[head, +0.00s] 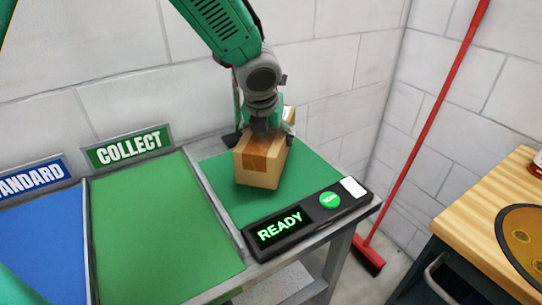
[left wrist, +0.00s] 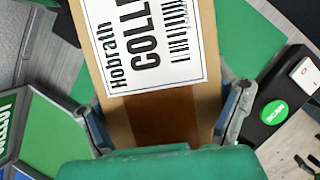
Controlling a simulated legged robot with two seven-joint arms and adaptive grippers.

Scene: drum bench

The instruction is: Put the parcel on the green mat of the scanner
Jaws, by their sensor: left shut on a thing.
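The parcel (head: 257,165) is a brown cardboard box with a tape strip, over the scanner's green mat (head: 312,172). I cannot tell for certain whether its bottom touches the mat. My left gripper (head: 268,128) is shut on the parcel from above, and its fingers hide part of the box. In the left wrist view the parcel (left wrist: 165,118) sits between the two fingers of the left gripper (left wrist: 166,112). Its white label (left wrist: 150,45) reads "Hobrath" and "COLL...", with a barcode. My right gripper is not in view.
The scanner's front panel has a lit READY display (head: 280,227) and a round green button (head: 330,200). Left of it lie a green COLLECT area (head: 150,235) and a blue area (head: 45,245). A red broom (head: 420,140) leans right, beside a wooden-topped bench (head: 465,205).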

